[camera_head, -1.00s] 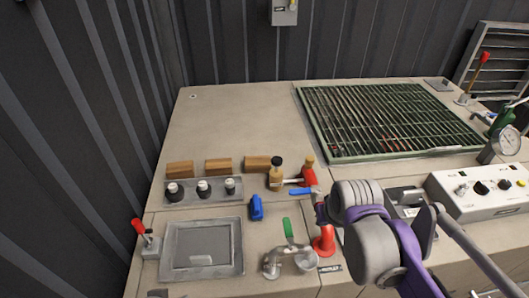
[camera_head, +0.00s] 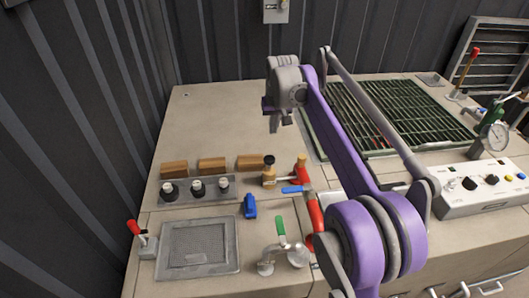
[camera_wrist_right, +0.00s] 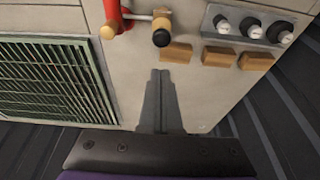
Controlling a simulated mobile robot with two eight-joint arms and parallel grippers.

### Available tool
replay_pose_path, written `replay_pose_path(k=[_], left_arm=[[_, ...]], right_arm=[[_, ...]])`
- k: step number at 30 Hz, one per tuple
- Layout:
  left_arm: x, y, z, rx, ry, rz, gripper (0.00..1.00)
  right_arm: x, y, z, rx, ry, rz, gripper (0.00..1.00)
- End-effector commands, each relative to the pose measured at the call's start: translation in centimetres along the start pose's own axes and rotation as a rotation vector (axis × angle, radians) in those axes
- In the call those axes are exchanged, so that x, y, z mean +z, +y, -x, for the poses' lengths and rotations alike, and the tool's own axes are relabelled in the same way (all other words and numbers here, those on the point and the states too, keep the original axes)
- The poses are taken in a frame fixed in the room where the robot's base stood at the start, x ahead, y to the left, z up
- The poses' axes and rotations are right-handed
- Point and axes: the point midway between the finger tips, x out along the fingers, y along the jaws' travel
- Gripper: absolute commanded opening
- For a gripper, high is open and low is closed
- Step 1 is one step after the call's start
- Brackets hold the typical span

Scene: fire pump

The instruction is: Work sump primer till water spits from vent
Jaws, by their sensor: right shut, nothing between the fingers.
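My right gripper (camera_head: 277,122) is held above the back of the bench, left of the green grating. Its fingers, also seen in the right wrist view (camera_wrist_right: 160,75), are shut with nothing between them. A red-handled lever (camera_head: 137,230) stands at the front left beside a square mesh-covered tray (camera_head: 198,245). Another red-handled lever (camera_head: 469,65) stands at the back right. A red fitting (camera_head: 301,170) and a brass fitting with a black cap (camera_head: 269,172) stand mid-bench. I cannot tell which part is the primer or the vent. No water shows. My left gripper is not in view.
Three wooden blocks (camera_head: 212,166) and a plate with black knobs (camera_head: 198,191) lie at the left. A blue piece (camera_head: 250,206), a green-handled valve (camera_head: 281,234) and a red pipe (camera_head: 315,215) are in front. The control box (camera_head: 487,189) is at right. The back left is clear.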

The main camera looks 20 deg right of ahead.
Motion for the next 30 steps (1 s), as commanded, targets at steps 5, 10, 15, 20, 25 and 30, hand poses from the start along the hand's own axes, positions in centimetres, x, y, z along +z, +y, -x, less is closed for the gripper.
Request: replay_pose_path(k=[5,10,15,20,25,30], left_arm=[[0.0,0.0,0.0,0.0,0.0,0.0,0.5],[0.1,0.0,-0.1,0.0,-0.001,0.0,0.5],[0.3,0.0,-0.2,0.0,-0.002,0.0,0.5],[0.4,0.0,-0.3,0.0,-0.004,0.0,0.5],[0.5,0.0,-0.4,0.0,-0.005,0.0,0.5],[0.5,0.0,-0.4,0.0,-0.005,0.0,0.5]], right_arm=[[0.1,0.0,0.0,0.0,0.0,0.0,0.0],[0.1,0.0,-0.5,0.0,0.0,0.001,0.0],[0.1,0.0,-2.9,0.0,-0.001,0.001,0.0],[0.1,-0.1,-6.4,0.0,0.0,0.001,0.0],[0.1,-0.1,-9.9,0.0,0.0,0.001,0.0],[0.7,-0.1,-12.4,0.0,0.0,0.001,0.0]])
